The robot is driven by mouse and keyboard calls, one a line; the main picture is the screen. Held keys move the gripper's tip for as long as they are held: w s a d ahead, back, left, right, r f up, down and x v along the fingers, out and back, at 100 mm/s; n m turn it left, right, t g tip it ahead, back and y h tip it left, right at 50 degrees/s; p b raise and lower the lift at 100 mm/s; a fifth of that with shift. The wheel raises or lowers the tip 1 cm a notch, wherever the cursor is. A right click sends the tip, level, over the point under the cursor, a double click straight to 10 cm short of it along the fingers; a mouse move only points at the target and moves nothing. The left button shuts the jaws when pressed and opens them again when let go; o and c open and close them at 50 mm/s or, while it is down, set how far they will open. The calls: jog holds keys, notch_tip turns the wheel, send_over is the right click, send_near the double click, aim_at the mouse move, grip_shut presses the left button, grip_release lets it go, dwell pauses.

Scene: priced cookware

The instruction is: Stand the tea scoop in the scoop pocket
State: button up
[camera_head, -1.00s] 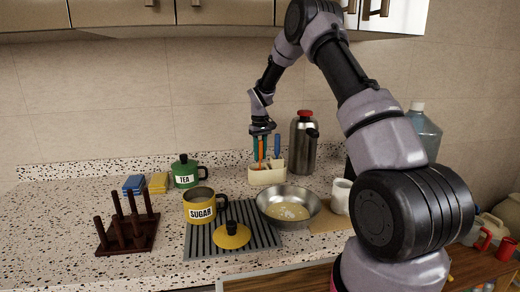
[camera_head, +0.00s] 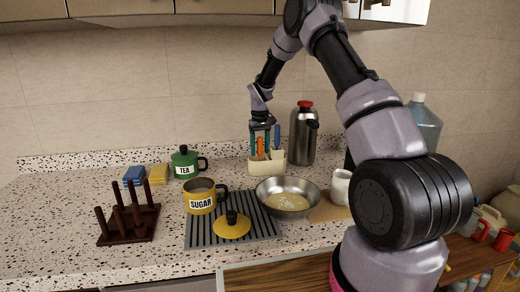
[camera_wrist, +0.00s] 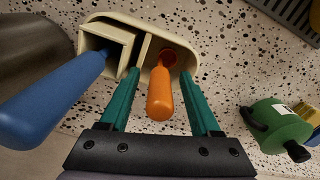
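A cream holder (camera_head: 266,168) with several pockets stands on the counter near the back wall. An orange handle (camera_head: 261,146) stands up out of one pocket, and it also shows in the wrist view (camera_wrist: 160,95). I take it for the tea scoop; its lower end is hidden inside the pocket. My gripper (camera_head: 261,150) is above the holder, pointing down. In the wrist view its teal fingers (camera_wrist: 158,88) are open, one on each side of the orange handle, with a gap on both sides. A blue handle (camera_wrist: 50,98) stands in another pocket.
A steel flask (camera_head: 302,135) stands right behind the holder, and a steel bowl (camera_head: 288,197) is in front. The green TEA pot (camera_head: 186,163), yellow SUGAR mug (camera_head: 201,199) and dark peg rack (camera_head: 128,226) stand left. Bare counter lies between holder and TEA pot.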

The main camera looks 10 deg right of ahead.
notch_tip(320, 180, up, 8)
jog(key=shift+f, duration=0.25)
dwell(0.5)
